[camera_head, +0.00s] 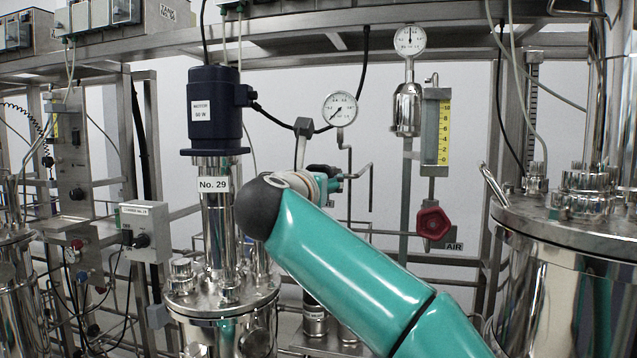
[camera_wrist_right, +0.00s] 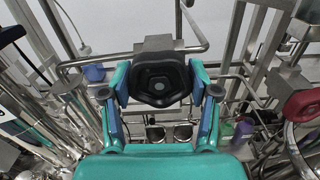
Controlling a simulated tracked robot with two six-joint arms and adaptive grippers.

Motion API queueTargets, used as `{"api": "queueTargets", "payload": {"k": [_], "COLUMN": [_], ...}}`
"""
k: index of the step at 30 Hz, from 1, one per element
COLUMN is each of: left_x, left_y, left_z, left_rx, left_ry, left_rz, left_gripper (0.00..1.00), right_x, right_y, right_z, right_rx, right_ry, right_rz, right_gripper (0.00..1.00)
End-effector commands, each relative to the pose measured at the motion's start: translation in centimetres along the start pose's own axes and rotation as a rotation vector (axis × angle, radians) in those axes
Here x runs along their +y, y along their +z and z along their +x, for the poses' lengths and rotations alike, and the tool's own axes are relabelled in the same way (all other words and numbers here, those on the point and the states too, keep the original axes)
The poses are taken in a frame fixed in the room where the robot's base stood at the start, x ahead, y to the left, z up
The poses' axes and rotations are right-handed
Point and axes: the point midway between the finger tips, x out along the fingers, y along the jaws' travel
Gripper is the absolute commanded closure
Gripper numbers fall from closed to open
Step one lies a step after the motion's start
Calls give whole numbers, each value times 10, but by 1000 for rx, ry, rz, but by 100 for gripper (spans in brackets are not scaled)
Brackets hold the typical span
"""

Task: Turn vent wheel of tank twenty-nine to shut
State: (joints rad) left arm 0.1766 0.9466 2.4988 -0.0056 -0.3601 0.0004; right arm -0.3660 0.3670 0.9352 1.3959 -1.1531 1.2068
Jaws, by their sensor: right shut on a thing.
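The tank labelled No. 29 (camera_head: 213,184) stands left of centre in the head view, with a dark blue motor on its column. My right arm crosses in front of it from the lower right. My right gripper (camera_wrist_right: 159,88) is shut on a black handwheel (camera_wrist_right: 160,72), with one finger on each side of the rim. The wheel sits on a grey block and pipe behind it. In the head view the gripper is small and partly hidden behind my arm, and no vent label or wheel position can be read. My left gripper is not in view.
A red handwheel (camera_head: 433,222) marked AIR hangs right of my arm, under a yellow scale (camera_head: 443,132); a red wheel also shows at the wrist view's right edge (camera_wrist_right: 303,104). A round gauge (camera_head: 340,109) is above the gripper. A large steel tank (camera_head: 560,290) stands at right. Thin pipes surround the gripper.

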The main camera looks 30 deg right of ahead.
Motion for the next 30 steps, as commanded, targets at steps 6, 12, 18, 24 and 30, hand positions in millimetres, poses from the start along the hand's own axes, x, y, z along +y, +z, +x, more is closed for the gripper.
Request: {"api": "queueTargets", "payload": {"k": [6,12,18,24,30], "left_x": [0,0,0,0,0], "left_y": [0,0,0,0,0], "left_z": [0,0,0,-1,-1], "left_rx": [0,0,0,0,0], "left_ry": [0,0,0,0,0], "left_rz": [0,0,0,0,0], "left_gripper": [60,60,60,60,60], "right_x": [2,1,1,1,2], "right_y": [-4,-2,0,0,0], "right_z": [0,0,0,-11,-45], "right_rx": [8,4,2,1,1], "right_ry": [3,3,2,4,8], "right_rz": [-2,-1,0,-1,0], "right_gripper": [33,14,14,14,14]}}
